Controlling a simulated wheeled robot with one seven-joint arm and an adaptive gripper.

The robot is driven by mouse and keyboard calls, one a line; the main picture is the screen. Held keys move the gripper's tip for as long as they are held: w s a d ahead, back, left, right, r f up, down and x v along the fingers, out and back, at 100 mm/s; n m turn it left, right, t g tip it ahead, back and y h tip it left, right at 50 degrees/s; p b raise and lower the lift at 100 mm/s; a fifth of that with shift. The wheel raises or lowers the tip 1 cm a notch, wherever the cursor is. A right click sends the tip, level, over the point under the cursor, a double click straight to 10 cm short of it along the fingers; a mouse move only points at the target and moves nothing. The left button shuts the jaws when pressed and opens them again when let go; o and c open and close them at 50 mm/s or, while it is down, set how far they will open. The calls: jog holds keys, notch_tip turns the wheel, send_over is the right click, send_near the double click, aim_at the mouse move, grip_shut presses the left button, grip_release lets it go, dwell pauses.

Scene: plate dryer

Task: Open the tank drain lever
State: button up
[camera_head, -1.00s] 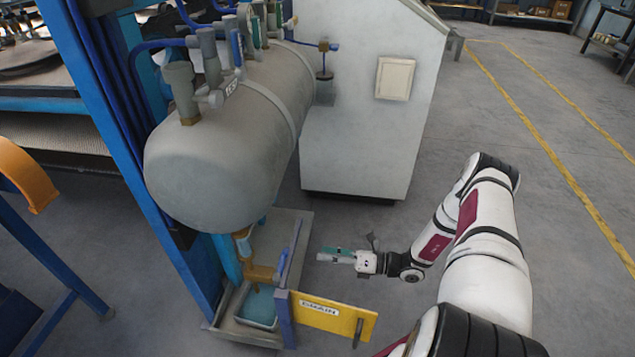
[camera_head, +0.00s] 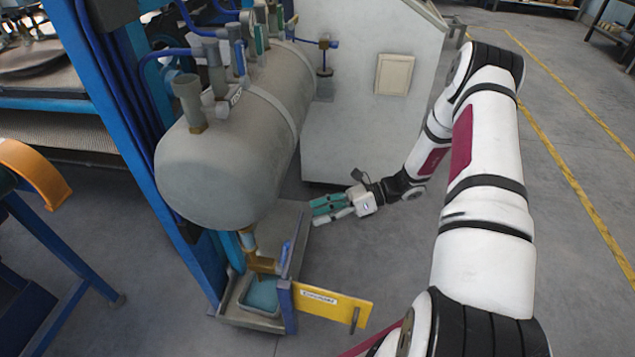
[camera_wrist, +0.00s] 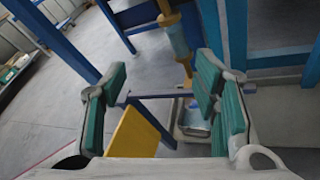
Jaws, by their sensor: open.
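The grey tank (camera_head: 225,150) has a brass drain valve (camera_head: 262,264) under its near end. A thin blue lever (camera_head: 285,256) stands just right of the valve, above the tray. In the wrist view the brass valve (camera_wrist: 187,72) shows upper centre, with a blue bar (camera_wrist: 155,96), which looks like the lever, running left from it. My gripper (camera_head: 318,211) is open and empty, right of the lever and apart from it. In the wrist view its green-padded fingers (camera_wrist: 165,105) are spread, and the bar lies beyond them, between them in the picture.
A yellow DRAIN plate (camera_head: 345,309) juts right from a blue post (camera_head: 287,305), below my gripper. A container of bluish liquid (camera_head: 262,296) sits under the valve. A blue frame upright (camera_head: 120,150) stands left, a grey cabinet (camera_head: 350,120) behind.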

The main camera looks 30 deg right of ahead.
notch_tip(320, 180, up, 12)
jog(key=s+a+n+g+h+p, duration=0.1)
jog(key=s+a+n+g+p, duration=0.1)
jog(key=n, duration=0.3)
jog(key=shift+a+g+h+p, duration=0.2)
jog(key=shift+g+h+p, duration=0.2)
jog(key=shift+g+p, duration=0.35)
jog(key=shift+c, duration=0.6)
